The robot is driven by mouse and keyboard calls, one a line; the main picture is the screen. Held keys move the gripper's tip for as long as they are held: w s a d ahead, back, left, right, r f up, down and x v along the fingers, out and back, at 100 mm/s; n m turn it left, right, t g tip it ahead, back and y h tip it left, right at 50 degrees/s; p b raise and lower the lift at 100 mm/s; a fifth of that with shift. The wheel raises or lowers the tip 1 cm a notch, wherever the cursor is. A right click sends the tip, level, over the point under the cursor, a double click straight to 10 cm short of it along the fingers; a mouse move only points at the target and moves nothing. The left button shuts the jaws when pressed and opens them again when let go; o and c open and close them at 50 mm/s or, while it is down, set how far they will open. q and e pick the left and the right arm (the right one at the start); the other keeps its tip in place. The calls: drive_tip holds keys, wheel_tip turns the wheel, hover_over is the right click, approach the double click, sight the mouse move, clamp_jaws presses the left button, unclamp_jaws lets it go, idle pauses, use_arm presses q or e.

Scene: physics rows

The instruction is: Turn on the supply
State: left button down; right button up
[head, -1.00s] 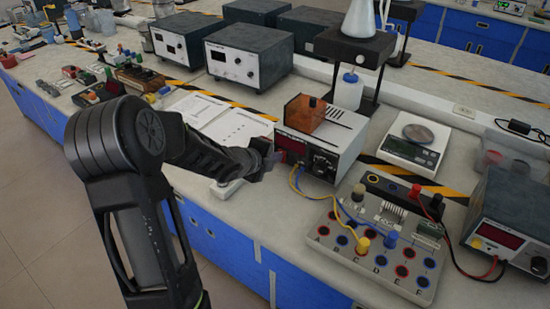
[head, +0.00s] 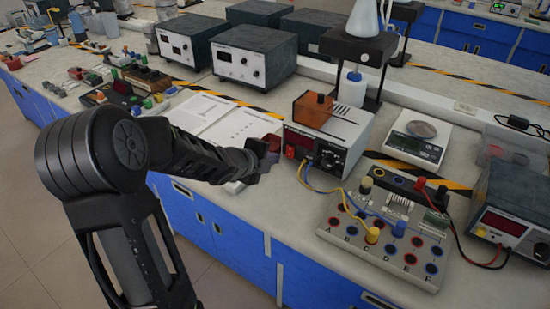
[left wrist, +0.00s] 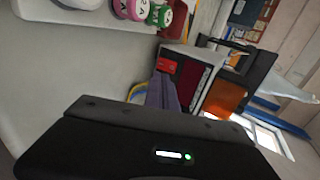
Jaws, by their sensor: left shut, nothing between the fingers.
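The power supply (head: 341,136) is a white box with a dark front panel, a red display, a small bright red patch (head: 290,152) at the panel's left and a black knob. Yellow and blue leads run from its front to a terminal board (head: 385,238). It also shows tilted in the left wrist view (left wrist: 190,78). My left gripper (head: 268,152) is shut and empty, a little left of the supply's front and apart from it. Whether the display shows digits is too small to tell. My right gripper is not in view.
An orange block (head: 313,109) sits on the supply. A second box with a red display (head: 502,225) stands at the right, with red and black leads. A scale (head: 418,137) and a stand are behind. An open book (head: 222,122) lies left of the supply.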

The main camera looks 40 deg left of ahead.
use_arm(q)
drive_tip(key=p+v, duration=0.1)
drive_tip(key=v, duration=0.6)
drive_tip(key=shift+p, duration=0.3)
drive_tip(key=shift+w+r, duration=0.1)
drive_tip(key=shift+t, duration=0.7)
drive_tip(key=f+b, duration=0.1)
drive_tip(key=b, duration=0.2)
drive_tip(key=f+b, duration=0.2)
drive_tip(key=b, duration=0.2)
drive_tip(key=s+f+b, duration=0.1)
drive_tip(key=f+b, duration=0.1)
drive_tip(key=b, duration=0.2)
drive_tip(key=shift+s+a, duration=0.15)
drive_tip(key=shift+a, duration=0.2)
drive_tip(key=shift+s+d+r, duration=0.1)
drive_tip(key=shift+d+r, duration=0.05)
drive_tip(key=shift+r, duration=0.05)
drive_tip(key=shift+d+r, duration=0.25)
drive_tip(key=shift+r, duration=0.05)
